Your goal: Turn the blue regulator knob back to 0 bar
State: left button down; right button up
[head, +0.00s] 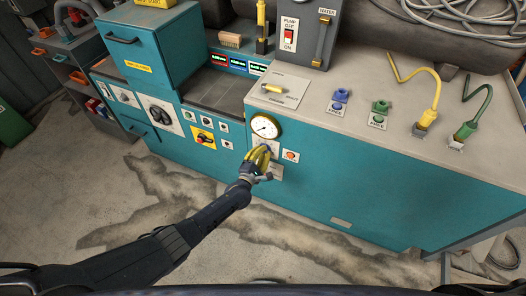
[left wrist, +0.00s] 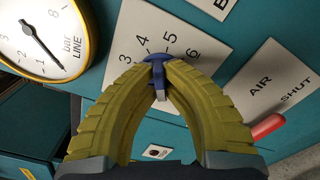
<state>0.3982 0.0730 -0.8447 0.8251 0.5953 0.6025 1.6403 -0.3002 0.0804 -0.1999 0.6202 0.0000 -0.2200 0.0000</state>
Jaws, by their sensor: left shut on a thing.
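The blue regulator knob (left wrist: 159,78) sits on a white scale plate (left wrist: 128,50) in the left wrist view. The numbers 3, 4, 5 and 6 show around it; the lower part of the plate is hidden by the fingers. My left gripper (left wrist: 158,68), with yellow-green ribbed fingers, is shut on the knob from both sides. In the head view the left gripper (head: 264,156) is at the teal front panel, just below the round gauge (head: 265,127), and covers the knob. The gauge (left wrist: 42,38) also shows at the upper left of the wrist view, with its dark needle.
A plate reading AIR SHUT (left wrist: 272,82) and a red part (left wrist: 267,127) are close to the right of the fingers. The teal cabinet (head: 350,195) fills the right, with switches and cable plugs on top. The floor (head: 75,205) at left is clear.

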pick_arm(q)
jog(key=shift+w+a+r, duration=0.1)
jog(key=shift+a, duration=0.05)
jog(key=c, duration=1.5)
grip_release()
jog(key=v, duration=1.2)
